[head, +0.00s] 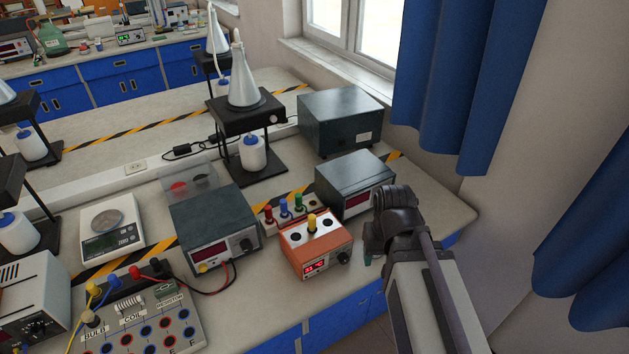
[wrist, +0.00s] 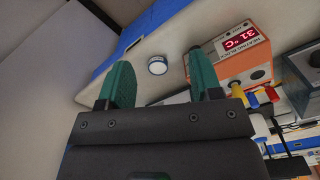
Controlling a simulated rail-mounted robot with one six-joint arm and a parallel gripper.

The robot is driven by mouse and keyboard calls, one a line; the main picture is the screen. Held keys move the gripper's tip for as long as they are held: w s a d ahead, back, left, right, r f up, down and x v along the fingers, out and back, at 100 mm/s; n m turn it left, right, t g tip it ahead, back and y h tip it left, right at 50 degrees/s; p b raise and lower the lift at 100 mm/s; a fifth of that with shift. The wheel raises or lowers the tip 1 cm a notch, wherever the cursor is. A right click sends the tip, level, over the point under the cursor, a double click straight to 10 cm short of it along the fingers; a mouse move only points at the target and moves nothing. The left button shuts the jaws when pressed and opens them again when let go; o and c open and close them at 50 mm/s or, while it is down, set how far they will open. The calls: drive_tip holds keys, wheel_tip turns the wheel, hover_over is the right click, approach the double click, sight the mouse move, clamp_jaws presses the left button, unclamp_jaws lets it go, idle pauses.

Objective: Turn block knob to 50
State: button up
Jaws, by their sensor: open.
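The orange heating block (head: 315,250) stands near the bench's front edge in the head view, its red display reading about 31 °C. Its black knob (head: 343,257) is on the front face, right of the display. My gripper (head: 369,259) is just right of the knob, with a small teal fingertip part showing. In the wrist view my gripper (wrist: 162,60) is open, its two teal fingers apart and nothing held between them. The block (wrist: 245,45) lies beyond the right finger there. A dark part at its edge, possibly the knob, is partly hidden by that finger.
A small round white-faced disc (wrist: 157,66) shows between the fingers in the wrist view. A dark power supply (head: 213,228) stands left of the block, and a grey box (head: 355,183) behind it. Colored plugs (head: 284,207) stand close behind the block.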

drive_tip(key=w+a+n, duration=0.1)
drive_tip(key=w+a, duration=0.4)
drive_tip(key=w, duration=0.1)
drive_tip(key=w+a+n, duration=0.2)
drive_tip(key=w+a, duration=0.3)
drive_tip(key=w, duration=0.1)
drive_tip(key=w+a+n, duration=0.2)
drive_tip(key=w+a, duration=0.4)
drive_tip(key=shift+w+f, duration=0.3)
drive_tip(key=shift+w, duration=0.05)
drive_tip(key=shift+w+n, duration=0.15)
drive_tip(key=shift+n, duration=0.25)
